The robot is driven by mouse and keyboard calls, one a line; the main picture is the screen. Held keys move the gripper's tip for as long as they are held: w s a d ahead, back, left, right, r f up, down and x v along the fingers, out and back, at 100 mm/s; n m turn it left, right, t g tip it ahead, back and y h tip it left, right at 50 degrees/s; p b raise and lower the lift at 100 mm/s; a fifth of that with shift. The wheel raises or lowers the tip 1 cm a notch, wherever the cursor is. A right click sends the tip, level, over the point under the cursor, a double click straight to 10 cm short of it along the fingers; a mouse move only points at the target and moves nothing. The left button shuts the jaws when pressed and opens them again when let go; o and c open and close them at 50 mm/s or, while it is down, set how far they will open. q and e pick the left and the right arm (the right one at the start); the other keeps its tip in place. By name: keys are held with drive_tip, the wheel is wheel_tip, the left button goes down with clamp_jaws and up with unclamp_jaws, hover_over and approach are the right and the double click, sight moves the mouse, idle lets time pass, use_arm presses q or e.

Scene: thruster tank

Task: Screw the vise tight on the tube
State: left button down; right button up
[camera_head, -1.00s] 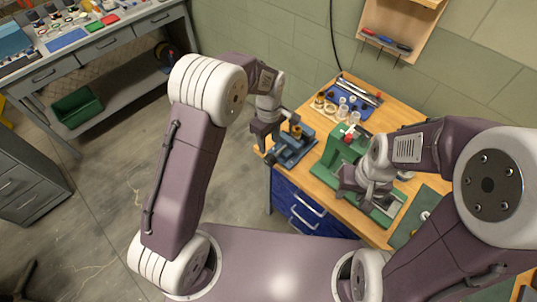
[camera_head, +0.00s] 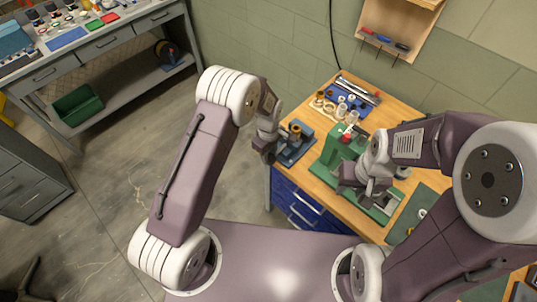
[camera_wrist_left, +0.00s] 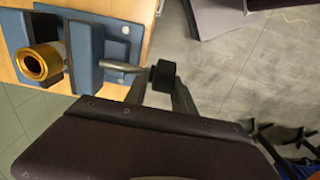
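The blue vise (camera_head: 297,151) stands at the left edge of the wooden bench and also shows in the left wrist view (camera_wrist_left: 85,50). A gold-coloured tube end (camera_wrist_left: 40,63) sits between its jaws. A metal screw rod (camera_wrist_left: 120,66) runs from the vise to a black knob (camera_wrist_left: 163,75). My left gripper (camera_wrist_left: 161,80) has a finger on each side of the knob and appears shut on it. In the head view my left gripper (camera_head: 264,148) hides the knob. My right gripper (camera_head: 362,178) is over the green machine; its fingers are too unclear to tell their state.
The green machine (camera_head: 338,150) stands right of the vise. A blue mat (camera_head: 350,98) with small parts and tools lies behind. A tool board (camera_head: 390,30) hangs on the wall. Open floor (camera_head: 120,200) lies left of the bench.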

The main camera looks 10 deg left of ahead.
use_arm(q)
drive_tip(key=shift+s+f, duration=0.15)
drive_tip(key=shift+s, duration=0.05)
drive_tip(key=shift+f+y+b, duration=0.15)
drive_tip(key=shift+y+b, duration=0.25)
drive_tip(key=shift+b, duration=0.35)
drive_tip(key=t+y+b, duration=0.1)
drive_tip(key=b, duration=0.4)
drive_tip(key=t+y+b, duration=0.1)
drive_tip(key=y+b, duration=0.1)
drive_tip(key=b, duration=0.3)
drive_tip(key=d+t+y+b, duration=0.1)
drive_tip(key=b, duration=0.4)
drive_tip(key=shift+s+f+t, duration=0.25)
drive_tip(key=shift+s+t, duration=0.05)
drive_tip(key=shift+s, duration=0.1)
drive_tip(key=shift+r+y+b, duration=0.2)
drive_tip(key=shift+y+b, duration=0.3)
drive_tip(key=shift+b, duration=0.1)
drive_tip(key=shift+r, duration=0.1)
drive_tip(key=shift+a, duration=0.1)
drive_tip(key=c, duration=1.2)
unclamp_jaws()
drive_tip(key=shift+s, duration=0.1)
drive_tip(key=shift+r, duration=0.15)
